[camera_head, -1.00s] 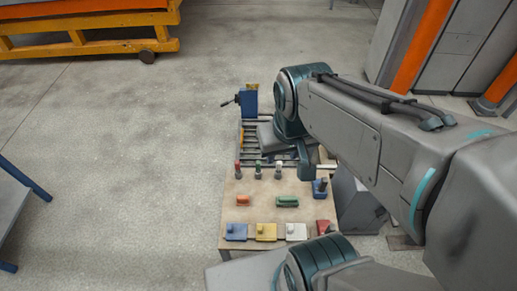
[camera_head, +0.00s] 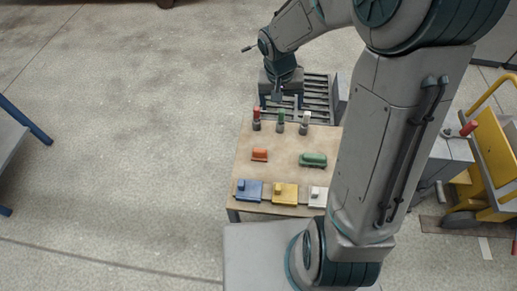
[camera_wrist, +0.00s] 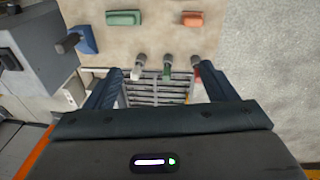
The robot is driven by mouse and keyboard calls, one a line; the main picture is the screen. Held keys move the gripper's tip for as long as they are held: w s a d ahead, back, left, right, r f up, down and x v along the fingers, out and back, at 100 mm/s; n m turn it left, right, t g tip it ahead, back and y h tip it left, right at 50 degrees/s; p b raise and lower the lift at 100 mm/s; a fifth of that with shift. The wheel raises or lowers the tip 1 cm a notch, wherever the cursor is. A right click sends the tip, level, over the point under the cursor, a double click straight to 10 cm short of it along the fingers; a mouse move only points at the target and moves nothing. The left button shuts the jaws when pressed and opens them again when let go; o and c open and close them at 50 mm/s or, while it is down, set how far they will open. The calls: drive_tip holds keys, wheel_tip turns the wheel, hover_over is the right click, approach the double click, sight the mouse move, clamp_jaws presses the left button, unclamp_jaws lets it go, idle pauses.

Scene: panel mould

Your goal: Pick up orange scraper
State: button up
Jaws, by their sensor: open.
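The orange scraper (camera_head: 260,155) looks like a small orange block lying on the left part of the table, in the middle row. In the wrist view the orange scraper (camera_wrist: 193,19) is at the top, right of centre. My gripper (camera_head: 279,97) is past the table's far edge, above the metal roller rack, pointing down. In the wrist view my gripper's two fingers (camera_wrist: 158,88) are spread apart with nothing between them. The gripper is clear of the scraper.
A green block (camera_head: 313,160) lies right of the scraper. Red, green and white-topped tools (camera_head: 281,121) stand along the table's far edge, near my gripper. Blue (camera_head: 249,191), yellow (camera_head: 285,194) and white pieces line the near edge. The roller rack (camera_head: 317,98) adjoins the table.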

drive_tip(key=y+b, duration=0.1)
drive_tip(key=b, duration=0.7)
hover_over(260, 150)
wheel_tip(260, 150, down, 19)
drive_tip(key=shift+m+g, duration=0.4)
drive_tip(key=f+b, duration=0.1)
drive_tip(key=f, duration=0.1)
drive_tip(key=f+b, duration=0.1)
drive_tip(key=f, duration=0.2)
drive_tip(key=f+b, duration=0.1)
drive_tip(key=f, duration=0.2)
drive_tip(key=shift+w+f, duration=0.2)
drive_tip(key=shift+w, duration=0.1)
drive_tip(key=shift+s+f+b, duration=0.15)
drive_tip(key=shift+f+b, duration=0.65)
drive_tip(key=shift+f, duration=0.65)
drive_tip(key=shift+s+f+b, duration=0.1)
drive_tip(key=shift+f+b, duration=0.7)
drive_tip(key=shift+f, duration=0.65)
drive_tip(key=c, duration=1)
drive_tip(key=shift+r, duration=0.1)
